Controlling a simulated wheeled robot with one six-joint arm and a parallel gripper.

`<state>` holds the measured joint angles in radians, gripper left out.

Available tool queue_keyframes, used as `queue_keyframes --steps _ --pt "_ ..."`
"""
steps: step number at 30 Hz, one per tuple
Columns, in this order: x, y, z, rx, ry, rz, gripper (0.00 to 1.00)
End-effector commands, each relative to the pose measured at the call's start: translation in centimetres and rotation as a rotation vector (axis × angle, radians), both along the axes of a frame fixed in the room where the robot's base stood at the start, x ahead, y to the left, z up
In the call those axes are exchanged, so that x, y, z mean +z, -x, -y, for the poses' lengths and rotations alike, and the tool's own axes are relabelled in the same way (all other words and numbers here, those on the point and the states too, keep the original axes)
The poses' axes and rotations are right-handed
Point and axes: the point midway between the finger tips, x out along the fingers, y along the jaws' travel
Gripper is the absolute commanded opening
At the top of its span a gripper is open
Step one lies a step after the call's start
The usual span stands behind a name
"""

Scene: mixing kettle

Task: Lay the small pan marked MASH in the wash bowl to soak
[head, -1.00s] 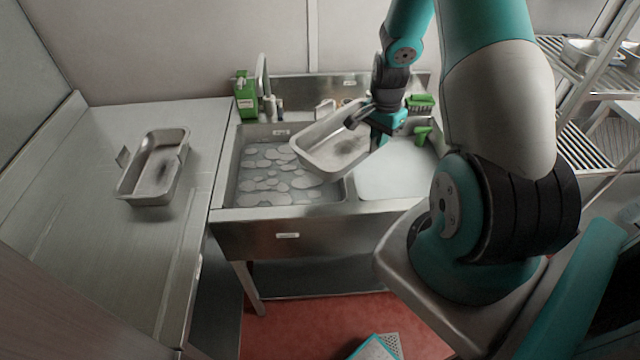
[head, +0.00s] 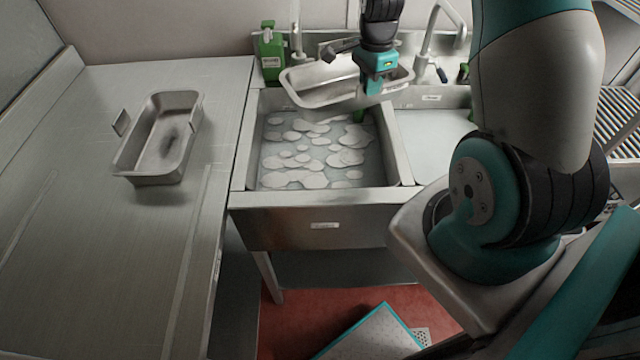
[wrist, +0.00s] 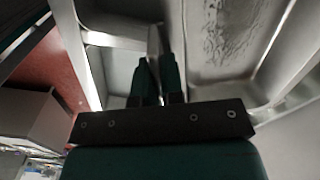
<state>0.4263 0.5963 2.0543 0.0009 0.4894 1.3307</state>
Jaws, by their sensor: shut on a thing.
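My gripper (head: 374,82) is shut on a grey metal pan (head: 318,94) and holds it in the air over the back of the wash bowl. The pan looks roughly level. I cannot read any marking on it. The wash bowl (head: 242,150) is the left sink basin, with water and patches of white foam in it. In the wrist view, the gripper fingers (wrist: 157,78) close on the edge or handle of the pan (wrist: 232,40), whose stained inside shows at the right. A second pan (head: 148,165) with a dark stain sits on the left counter, its marking unreadable.
The left counter (head: 90,240) is mostly bare. A wire rack (head: 620,120) stands at the right.

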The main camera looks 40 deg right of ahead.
Motion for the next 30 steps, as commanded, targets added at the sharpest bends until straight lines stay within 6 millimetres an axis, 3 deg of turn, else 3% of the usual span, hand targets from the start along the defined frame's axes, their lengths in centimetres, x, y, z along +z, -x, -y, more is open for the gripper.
queue_keyframes --steps 1,9,15,23,26,30 --pt "-2.2 -0.6 -1.2 -0.028 0.004 0.009 0.0" --pt "-4.9 -1.7 -7.1 -0.23 0.002 0.01 0.0" --pt "-6.0 -1.4 -10.5 -0.346 0.0 0.01 0.0" --pt "-6.7 -1.1 -12.1 -0.407 0.0 0.004 0.0" --pt "-8.4 -1.0 -12.1 -0.41 0.0 -0.001 0.0" --pt "-12.2 -1.0 -12.1 -0.409 0.001 -0.002 0.0"
